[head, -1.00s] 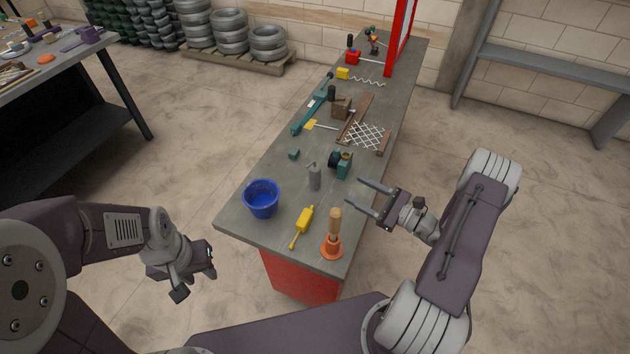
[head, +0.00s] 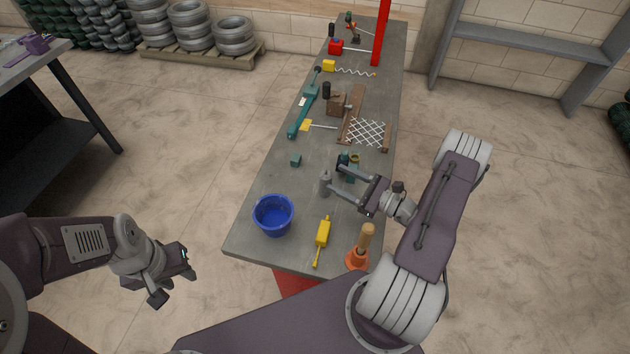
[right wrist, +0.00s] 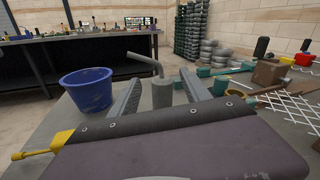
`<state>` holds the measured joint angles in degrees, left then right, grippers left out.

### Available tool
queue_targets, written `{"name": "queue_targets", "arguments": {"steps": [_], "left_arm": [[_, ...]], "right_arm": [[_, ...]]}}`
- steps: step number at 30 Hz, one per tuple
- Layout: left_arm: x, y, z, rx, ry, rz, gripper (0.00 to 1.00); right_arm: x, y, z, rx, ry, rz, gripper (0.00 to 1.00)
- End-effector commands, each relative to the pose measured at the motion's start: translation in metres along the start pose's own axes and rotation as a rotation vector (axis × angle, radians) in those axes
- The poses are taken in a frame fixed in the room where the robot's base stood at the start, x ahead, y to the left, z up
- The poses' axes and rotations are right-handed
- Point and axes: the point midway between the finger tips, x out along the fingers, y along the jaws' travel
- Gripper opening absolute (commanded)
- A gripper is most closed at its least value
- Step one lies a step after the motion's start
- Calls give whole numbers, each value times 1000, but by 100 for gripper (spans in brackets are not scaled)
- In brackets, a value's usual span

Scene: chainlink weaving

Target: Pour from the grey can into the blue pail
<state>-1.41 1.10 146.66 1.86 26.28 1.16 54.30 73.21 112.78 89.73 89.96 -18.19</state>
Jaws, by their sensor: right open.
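The grey can (head: 325,184), a small cylinder with a thin bent spout, stands upright on the bench. It also shows in the right wrist view (right wrist: 162,93), between the lines of the two fingers. The blue pail (head: 273,215) stands near the bench's front left corner, left of the can; it also shows in the right wrist view (right wrist: 87,92). My right gripper (head: 335,177) is open, its fingertips close to the can on its right side; I cannot tell whether they touch it. My left gripper (head: 172,277) is off the bench at lower left; its jaw opening is unclear.
A yellow tool (head: 322,238) and an orange plunger (head: 358,257) are at the bench's near end. A green object (head: 353,160) is right behind my right gripper. A small teal block (head: 296,161), a teal tool (head: 303,115) and wire mesh (head: 367,131) lie farther back.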

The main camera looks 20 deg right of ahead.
Motion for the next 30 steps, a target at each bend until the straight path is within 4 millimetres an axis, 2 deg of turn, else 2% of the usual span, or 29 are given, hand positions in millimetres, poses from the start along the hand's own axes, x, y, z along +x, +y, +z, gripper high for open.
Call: {"name": "queue_targets", "arguments": {"steps": [6,13,18,21,28,29,30], "left_arm": [[-5,0,0,0,0,0,36],[-6,0,0,0,0,0,36],[-10,0,-1,0,0,0,36],[-11,0,-1,0,0,0,36],[-11,0,-1,0,0,0,36],[-11,0,-1,0,0,0,36],[-11,0,-1,0,0,0,36]], "right_arm": [[31,1,1,0,-2,5,56],[44,1,0,0,-1,3,56],[75,4,-4,-1,-1,6,56],[87,3,-4,-1,0,3,56],[90,2,-5,0,0,0,56],[90,2,-5,0,0,0,53],[90,2,-5,0,0,0,42]]}}
